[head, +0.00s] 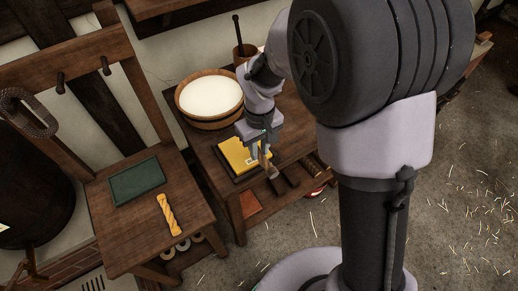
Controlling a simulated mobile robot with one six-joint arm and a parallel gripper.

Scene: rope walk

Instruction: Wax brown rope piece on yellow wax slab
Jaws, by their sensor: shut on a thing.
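The yellow wax slab (233,153) lies on a dark board on the wooden bench, in front of a wooden tub. My gripper (261,150) is over the right part of the slab, pointing down, and is shut on the brown rope piece (267,165). The rope piece slants down towards the slab's right front edge, with its paler end at the lower right. The gripper hides its upper part. I cannot tell whether the rope touches the wax.
A wooden tub of white stuff (211,98) and a brown pot with a stick (244,51) stand behind. On the left stand are a dark green slab (137,182) and a yellow twisted rope (168,214). Dark blocks (291,175) lie right of the slab.

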